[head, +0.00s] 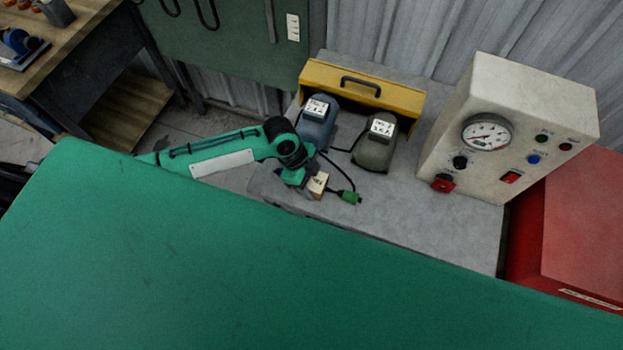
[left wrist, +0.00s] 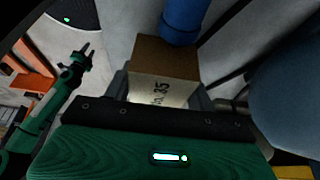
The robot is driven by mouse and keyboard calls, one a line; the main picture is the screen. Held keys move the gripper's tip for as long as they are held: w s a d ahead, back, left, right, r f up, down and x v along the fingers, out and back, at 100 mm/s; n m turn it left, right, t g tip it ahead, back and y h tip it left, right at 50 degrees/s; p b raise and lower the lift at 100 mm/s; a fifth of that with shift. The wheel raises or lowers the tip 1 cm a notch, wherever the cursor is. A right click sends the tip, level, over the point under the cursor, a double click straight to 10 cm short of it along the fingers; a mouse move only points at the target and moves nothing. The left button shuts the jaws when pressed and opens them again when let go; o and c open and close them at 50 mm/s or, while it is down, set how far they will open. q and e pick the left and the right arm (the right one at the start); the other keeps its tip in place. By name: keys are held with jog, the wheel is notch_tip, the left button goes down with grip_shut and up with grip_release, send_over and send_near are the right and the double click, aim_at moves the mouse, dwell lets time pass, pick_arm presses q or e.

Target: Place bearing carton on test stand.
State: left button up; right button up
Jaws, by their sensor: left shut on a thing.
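My left gripper (head: 312,192) is shut on a small brown carton with a pale label (head: 318,184), in front of the blue motor. In the left wrist view the carton (left wrist: 165,75) sits between the jaws, and its label reads "No. 35". The grey test stand (head: 440,222) extends below and right of it; whether the carton touches the top is not clear. A second green gripper, apparently my right (left wrist: 83,53), shows at the left of the wrist view; its jaw opening is too small to judge.
A blue motor (head: 315,128) and an olive motor (head: 374,152) stand by a yellow guard (head: 400,100). A cable ends in a green plug (head: 351,197) close right of the carton. A gauge box (head: 500,150) stands at right. The stand's front right is clear.

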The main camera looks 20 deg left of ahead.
pick_arm(q)
jog(key=shift+f, duration=0.1)
pick_arm(e)
jog(key=shift+a, duration=0.1)
pick_arm(q)
jog(key=o, duration=1.2)
pick_arm(e)
jog(key=shift+a, duration=0.25)
pick_arm(q)
jog(key=shift+a+r, duration=0.15)
jog(key=shift+r, duration=0.3)
jog(key=b+v, duration=0.2)
jog(key=v, duration=0.9)
jog(key=shift+r, duration=0.15)
pick_arm(e)
jog(key=shift+d+f, duration=0.15)
jog(key=shift+f, duration=0.4)
jog(key=shift+d+f, duration=0.15)
jog(key=shift+f, duration=0.4)
pick_arm(q)
jog(key=shift+a, duration=0.1)
pick_arm(e)
jog(key=shift+a, duration=0.15)
